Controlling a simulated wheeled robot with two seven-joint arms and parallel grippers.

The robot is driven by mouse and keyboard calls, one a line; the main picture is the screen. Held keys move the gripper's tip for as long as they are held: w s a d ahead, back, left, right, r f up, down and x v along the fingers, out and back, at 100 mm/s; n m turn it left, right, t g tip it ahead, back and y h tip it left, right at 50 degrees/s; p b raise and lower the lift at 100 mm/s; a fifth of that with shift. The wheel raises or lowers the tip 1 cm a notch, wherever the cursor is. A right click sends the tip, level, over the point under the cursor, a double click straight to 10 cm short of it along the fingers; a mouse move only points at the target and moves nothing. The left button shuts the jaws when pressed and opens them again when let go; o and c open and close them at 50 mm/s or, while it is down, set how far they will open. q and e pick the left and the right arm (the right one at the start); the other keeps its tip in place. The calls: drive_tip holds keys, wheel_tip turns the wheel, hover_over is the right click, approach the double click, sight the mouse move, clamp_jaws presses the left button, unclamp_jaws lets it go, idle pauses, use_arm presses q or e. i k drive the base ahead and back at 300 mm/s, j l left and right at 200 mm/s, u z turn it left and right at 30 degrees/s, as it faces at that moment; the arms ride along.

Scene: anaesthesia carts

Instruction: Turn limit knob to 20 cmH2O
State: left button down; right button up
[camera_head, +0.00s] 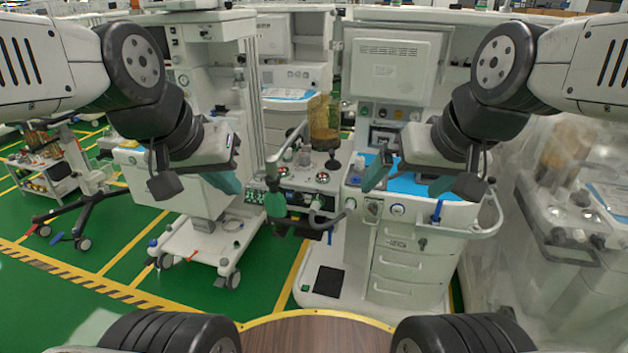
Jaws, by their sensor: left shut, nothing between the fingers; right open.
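The anaesthesia cart (405,245) with a blue work surface and drawers stands ahead, right of centre. A breathing unit (292,186) with several small knobs and dials juts out on its left side. The limit knob is too small to pick out for sure among these, and its scale cannot be read. My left gripper (230,180) is shut and empty, left of the breathing unit and apart from it. My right gripper (415,183) is open and empty, its teal fingers apart in front of the blue work surface.
A brown bellows (323,122) stands above the breathing unit, and a black hose (300,226) hangs at its front. Another white cart (200,240) stands to the left. A plastic-covered machine (570,200) is at the right. Green floor (130,250) is open at the lower left.

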sight(304, 158)
drive_tip(key=i+j+z, duration=0.2)
drive_tip(key=i, duration=0.25)
drive_tip(key=i+z, duration=0.25)
drive_tip(key=i, duration=0.2)
drive_tip(key=j, duration=0.05)
